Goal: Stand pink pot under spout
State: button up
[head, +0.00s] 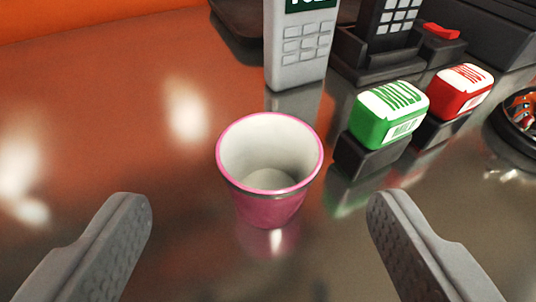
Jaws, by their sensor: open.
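The pink pot (270,208) stands upright on the shiny counter near the middle of the head view. It has a pink rim and a white inside, and it looks empty. My gripper (260,215) is open, with one grey finger at the lower left and the other at the lower right. The pot is between and a little beyond the fingertips, and neither finger touches it. I see no spout in this view.
A grey keypad device (300,50) stands behind the pot. A green-and-white box (388,114) and a red-and-white box (460,90) sit on dark stands to the right. A dark round dish (512,150) is at the right edge. The counter on the left is clear.

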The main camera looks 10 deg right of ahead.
aim_at(269, 133)
jog(key=shift+f+x, duration=0.15)
jog(key=shift+x, duration=1.15)
jog(key=shift+f+x, duration=0.1)
jog(key=shift+x, duration=1.2)
jog(key=shift+s+d, duration=0.15)
jog(key=shift+d, duration=0.05)
jog(key=shift+c, duration=0.5)
jog(key=c, duration=1.2)
jog(key=shift+o, duration=0.2)
jog(key=shift+r, duration=0.1)
